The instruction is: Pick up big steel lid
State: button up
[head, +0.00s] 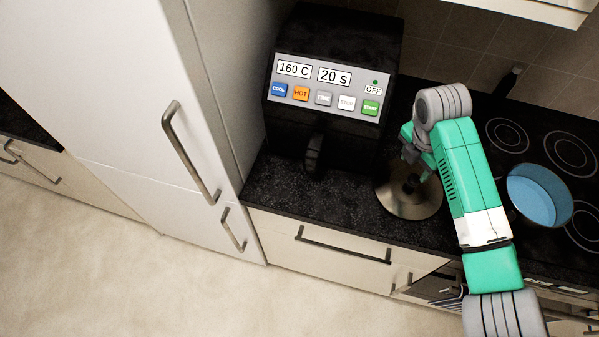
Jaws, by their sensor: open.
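The big steel lid (407,207) lies on the black countertop, in front and to the right of the black machine. It is a round, shiny metal disc with a dark knob (412,181) at its middle. My gripper (411,160) is open and hangs over the lid, close to the knob. My green and grey arm covers the right part of the lid. I cannot tell whether the fingers touch the knob or are around it.
A black machine (330,125) with coloured buttons stands at the back left of the counter. A blue-lined pot (540,190) sits on the black stovetop (505,135) at the right. A tall white cabinet (110,90) bounds the left. The countertop (285,195) left of the lid is clear.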

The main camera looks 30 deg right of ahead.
aim_at(414, 178)
jog(key=shift+s+d+f, duration=0.15)
jog(key=shift+s+d, duration=0.05)
jog(key=shift+s, duration=0.05)
jog(key=shift+s+d+f, duration=0.15)
jog(key=shift+d+f, duration=0.05)
jog(key=shift+f, duration=0.3)
jog(key=shift+s+d+f, duration=0.1)
jog(key=shift+d+f, duration=0.05)
jog(key=shift+f, duration=0.3)
jog(key=f, duration=0.3)
jog(key=d+f, duration=0.1)
jog(key=f, duration=0.1)
jog(key=shift+f+p, duration=0.3)
jog(key=shift+p, duration=0.1)
jog(key=c, duration=1.1)
jog(key=shift+o, duration=0.2)
jog(key=shift+w+r, duration=0.1)
